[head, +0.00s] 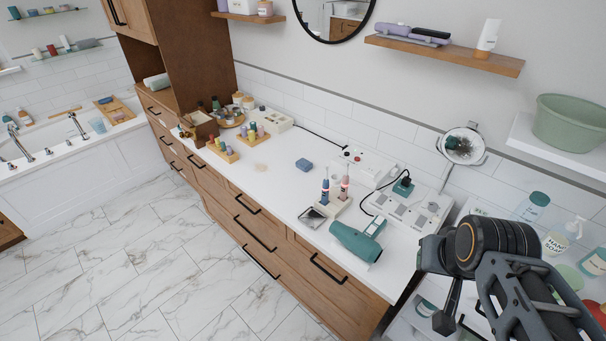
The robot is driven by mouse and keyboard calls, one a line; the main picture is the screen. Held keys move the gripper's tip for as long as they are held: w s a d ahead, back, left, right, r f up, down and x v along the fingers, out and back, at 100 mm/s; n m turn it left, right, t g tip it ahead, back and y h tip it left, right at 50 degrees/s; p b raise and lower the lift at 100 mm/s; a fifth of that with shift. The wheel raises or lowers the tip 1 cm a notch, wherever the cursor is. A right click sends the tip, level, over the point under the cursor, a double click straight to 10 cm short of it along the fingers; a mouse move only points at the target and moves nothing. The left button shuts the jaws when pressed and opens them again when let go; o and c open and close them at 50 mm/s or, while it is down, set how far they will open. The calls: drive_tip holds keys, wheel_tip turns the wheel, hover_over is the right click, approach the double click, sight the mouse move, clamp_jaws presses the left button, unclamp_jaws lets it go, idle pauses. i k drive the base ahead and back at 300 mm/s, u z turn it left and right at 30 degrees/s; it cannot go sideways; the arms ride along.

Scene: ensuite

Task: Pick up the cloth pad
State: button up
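A small blue, soft-looking block (304,164) lies on the white counter (285,185), near the middle of its length. A small flat beige piece (261,167) lies to its left. Either could be the cloth pad; I cannot tell which at this size. My arm is at the lower right, in front of the counter's right end. A dark end part that looks like my gripper (447,318) hangs there, well apart from both pieces. Its fingers are not clear enough to show whether they are open or shut.
A teal hair dryer (356,241), a stand with two upright brushes (333,205) and a white power box (410,212) crowd the counter's right part. Wooden holders with bottles (223,150) stand at left. Shelves (445,55) overhang the wall. The marble floor (170,260) is clear.

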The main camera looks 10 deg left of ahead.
sight(303, 164)
drive_tip(key=k, duration=0.1)
drive_tip(key=u, duration=2.25)
drive_tip(key=i, duration=2.65)
drive_tip(key=z, duration=3.3)
drive_tip(key=i, duration=0.45)
drive_tip(key=u, duration=0.1)
